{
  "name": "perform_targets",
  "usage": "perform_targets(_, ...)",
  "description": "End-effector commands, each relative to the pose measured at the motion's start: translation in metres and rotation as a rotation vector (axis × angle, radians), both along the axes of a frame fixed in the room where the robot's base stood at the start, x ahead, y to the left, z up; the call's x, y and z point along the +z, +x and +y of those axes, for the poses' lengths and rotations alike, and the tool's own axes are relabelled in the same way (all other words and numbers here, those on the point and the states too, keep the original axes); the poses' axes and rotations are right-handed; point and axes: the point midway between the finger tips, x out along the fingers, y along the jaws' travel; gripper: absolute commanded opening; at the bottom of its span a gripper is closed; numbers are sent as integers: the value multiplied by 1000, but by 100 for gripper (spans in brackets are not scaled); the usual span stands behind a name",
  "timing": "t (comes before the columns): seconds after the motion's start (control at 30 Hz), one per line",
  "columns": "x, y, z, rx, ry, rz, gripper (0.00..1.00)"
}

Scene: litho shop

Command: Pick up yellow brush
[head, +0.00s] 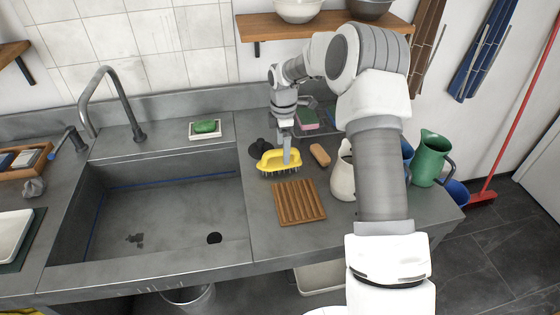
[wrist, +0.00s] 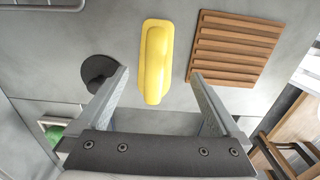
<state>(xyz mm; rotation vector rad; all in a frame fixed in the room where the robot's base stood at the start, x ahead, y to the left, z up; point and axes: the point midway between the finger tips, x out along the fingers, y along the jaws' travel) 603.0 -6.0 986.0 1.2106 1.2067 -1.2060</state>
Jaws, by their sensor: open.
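The yellow brush (head: 279,161) lies on the grey counter just right of the sink, bristles down, behind a slatted wooden rack. My gripper (head: 287,158) is above and at the brush in the head view, where its fingers cover part of the brush. In the wrist view the brush (wrist: 154,62) is a long yellow shape ahead of and between the open fingers of my gripper (wrist: 158,82). The fingers stand apart on either side and do not visibly touch it.
The wooden rack (head: 299,201) lies close in front of the brush. A black round thing (head: 260,147) is just behind it at left. A tan block (head: 320,155) and a cream jug (head: 343,172) stand to the right. The sink (head: 165,205) opens at left.

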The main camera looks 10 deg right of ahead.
Motion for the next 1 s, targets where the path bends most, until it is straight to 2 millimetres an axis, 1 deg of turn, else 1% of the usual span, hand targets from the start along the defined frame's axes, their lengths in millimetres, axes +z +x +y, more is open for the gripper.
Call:
perform_targets(0.03,-6,0,0,0,0,1,100)
perform_targets(0.27,-20,2,0,0,0,1,100)
perform_targets(0.43,-44,7,1,0,0,2,100)
perform_targets(0.53,-57,7,1,0,0,1,100)
perform_targets(0.67,-64,7,1,0,0,0,100)
perform_targets(0.87,-64,7,1,0,0,-1,100)
perform_targets(1.0,-64,7,1,0,0,-1,75)
